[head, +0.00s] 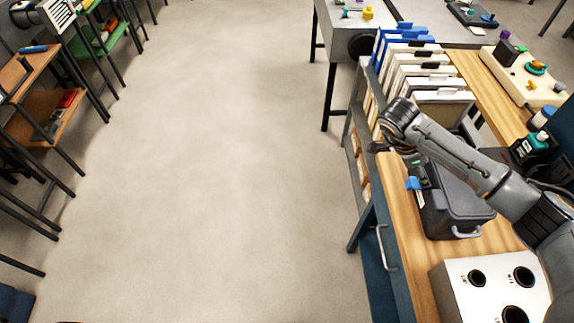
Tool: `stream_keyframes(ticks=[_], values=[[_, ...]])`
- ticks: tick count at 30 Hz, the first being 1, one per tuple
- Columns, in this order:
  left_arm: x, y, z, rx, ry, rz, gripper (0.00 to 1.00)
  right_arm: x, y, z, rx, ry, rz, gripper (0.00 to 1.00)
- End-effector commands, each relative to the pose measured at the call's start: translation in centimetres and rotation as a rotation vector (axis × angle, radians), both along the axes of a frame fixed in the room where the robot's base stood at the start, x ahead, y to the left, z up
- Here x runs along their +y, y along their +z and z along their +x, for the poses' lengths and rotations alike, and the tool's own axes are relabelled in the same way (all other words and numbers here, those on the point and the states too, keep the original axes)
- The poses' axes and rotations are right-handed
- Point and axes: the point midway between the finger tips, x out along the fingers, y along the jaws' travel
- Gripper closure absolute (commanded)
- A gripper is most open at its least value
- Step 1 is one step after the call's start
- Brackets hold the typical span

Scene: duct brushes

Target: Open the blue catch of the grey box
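The dark grey box (458,205) stands on the wooden bench top at the right of the head view. Its blue catch (413,183) is on the left side of the box, near the bench's edge. My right arm comes in from the right and passes over the box, hiding part of its lid. My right gripper (377,147) is above and beyond the catch, apart from it in the picture. Its dark fingers are small and partly hidden, so I cannot tell whether they are open. My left gripper is not in view.
White and blue binders (432,82) stand in a row behind the box. A metal panel with round holes (490,291) is in front of it. A small bottle (539,141) stands to the right. The floor (220,170) to the left is clear.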

Motion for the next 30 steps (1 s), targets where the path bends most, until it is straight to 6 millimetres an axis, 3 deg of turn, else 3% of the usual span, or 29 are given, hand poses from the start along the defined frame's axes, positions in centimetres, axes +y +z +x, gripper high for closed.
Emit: stream_keyframes(ticks=[7,8,17,21,30], values=[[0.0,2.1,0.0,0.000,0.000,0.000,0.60,-1.3,0.9,-0.1,0.007,-0.004,0.186,0.53],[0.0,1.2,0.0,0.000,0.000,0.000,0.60,-0.8,1.1,0.2,0.001,0.004,0.185,0.53],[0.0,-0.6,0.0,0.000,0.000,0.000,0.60,1.3,6.4,0.2,-0.001,0.005,0.177,0.53],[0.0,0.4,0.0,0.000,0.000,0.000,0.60,2.3,9.4,0.1,-0.001,0.005,0.175,0.53],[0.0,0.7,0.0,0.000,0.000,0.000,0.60,4.2,13.7,0.0,0.002,0.001,0.174,0.53]])
